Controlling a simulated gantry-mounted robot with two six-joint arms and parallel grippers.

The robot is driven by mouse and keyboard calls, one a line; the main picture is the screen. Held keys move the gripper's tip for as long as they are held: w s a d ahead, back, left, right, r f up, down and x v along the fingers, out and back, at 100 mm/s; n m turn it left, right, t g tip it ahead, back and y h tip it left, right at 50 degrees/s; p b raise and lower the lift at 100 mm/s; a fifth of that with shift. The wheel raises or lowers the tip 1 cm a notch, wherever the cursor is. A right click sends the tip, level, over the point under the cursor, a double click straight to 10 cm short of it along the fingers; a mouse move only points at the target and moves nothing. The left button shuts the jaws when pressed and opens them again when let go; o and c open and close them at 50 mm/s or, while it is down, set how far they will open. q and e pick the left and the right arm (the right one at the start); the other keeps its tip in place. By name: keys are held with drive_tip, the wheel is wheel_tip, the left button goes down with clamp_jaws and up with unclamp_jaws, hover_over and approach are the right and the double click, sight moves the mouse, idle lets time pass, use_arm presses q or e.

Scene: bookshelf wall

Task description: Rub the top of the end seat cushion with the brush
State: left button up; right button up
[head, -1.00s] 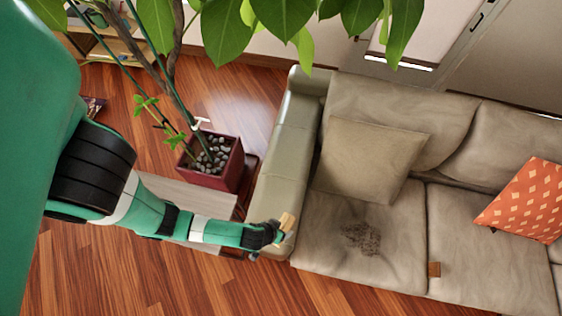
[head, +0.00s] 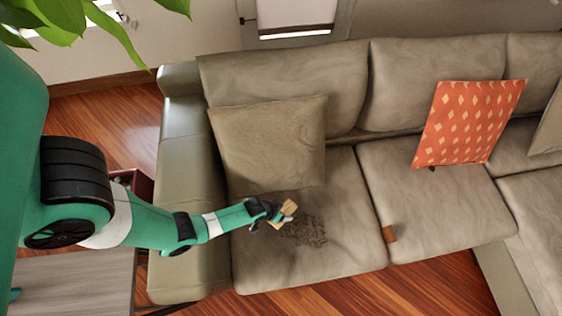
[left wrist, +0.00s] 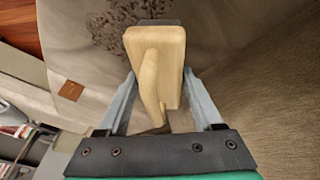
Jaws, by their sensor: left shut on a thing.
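The end seat cushion (head: 340,262) is beige, at the left end of the sofa in the head view. A dark speckled patch (head: 305,231) marks its top; it also shows in the left wrist view (left wrist: 118,32). My left gripper (head: 272,212) is over the left part of this cushion, just left of the patch. It is shut on the wooden brush (head: 289,209). In the left wrist view the brush (left wrist: 155,62) sits between the fingers, its pale wooden back and handle facing the camera. Its bristles are mostly hidden, and I cannot tell whether they touch the cushion. My right gripper is out of view.
A beige pillow (head: 268,143) leans at the back of the end seat. The sofa arm (head: 186,200) stands below my left forearm. An orange patterned pillow (head: 467,123) is on the neighbouring seat. A grey wooden table (head: 75,290) is at lower left.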

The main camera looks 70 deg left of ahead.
use_arm(q)
drive_tip(key=a+f+n+b, duration=0.1)
drive_tip(key=a+f+b, duration=0.1)
drive_tip(key=a+f, duration=0.2)
drive_tip(key=shift+w+f+y+b, duration=0.3)
drive_tip(key=shift+w+f, duration=0.1)
drive_tip(key=shift+f, duration=0.05)
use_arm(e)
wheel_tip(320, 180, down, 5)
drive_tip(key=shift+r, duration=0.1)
